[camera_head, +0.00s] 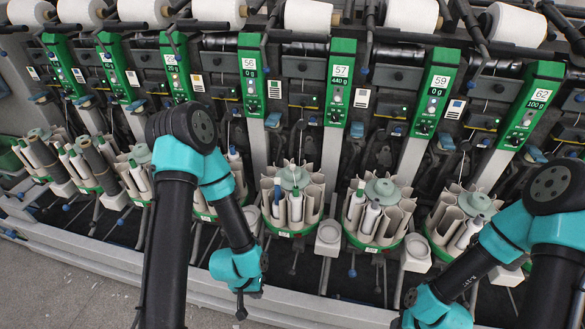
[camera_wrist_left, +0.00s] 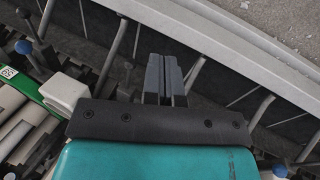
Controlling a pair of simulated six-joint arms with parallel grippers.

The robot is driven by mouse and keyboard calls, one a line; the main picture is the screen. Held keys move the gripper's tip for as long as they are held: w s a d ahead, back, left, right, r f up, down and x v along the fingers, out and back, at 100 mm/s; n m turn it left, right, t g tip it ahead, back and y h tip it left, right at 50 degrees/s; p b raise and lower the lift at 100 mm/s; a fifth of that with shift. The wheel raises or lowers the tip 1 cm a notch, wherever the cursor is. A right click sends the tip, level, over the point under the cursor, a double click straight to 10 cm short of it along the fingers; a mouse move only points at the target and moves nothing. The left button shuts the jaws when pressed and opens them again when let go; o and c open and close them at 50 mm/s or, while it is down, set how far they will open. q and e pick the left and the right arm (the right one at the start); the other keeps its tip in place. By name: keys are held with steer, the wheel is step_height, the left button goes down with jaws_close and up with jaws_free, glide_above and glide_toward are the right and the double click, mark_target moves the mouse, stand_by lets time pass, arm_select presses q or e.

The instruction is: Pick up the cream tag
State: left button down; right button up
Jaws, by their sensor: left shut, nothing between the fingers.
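I cannot single out one cream tag for sure. Several small pale tags or labels sit on the winder's front, among them a cream one (camera_head: 274,89) beside panel 56 and another pale one (camera_head: 361,98) beside panel 57. My left gripper (camera_head: 240,306) hangs low in front of the machine's light base rail, well below these labels. In the left wrist view its two grey fingers (camera_wrist_left: 165,78) are together, with nothing held. My right arm comes in at the lower right, and its fingers are out of the frame.
Round carriers of pale tubes and bobbins (camera_head: 292,199) stand in a row along the machine. Small pale boxes (camera_head: 328,240) sit between them. Green numbered panels (camera_head: 341,83) and white yarn cones (camera_head: 308,17) are above. Bare floor (camera_head: 60,290) lies at the lower left.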

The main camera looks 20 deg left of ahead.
arm_select(q)
steer(key=c, duration=1.9)
jaws_free()
steer(key=o, duration=0.8)
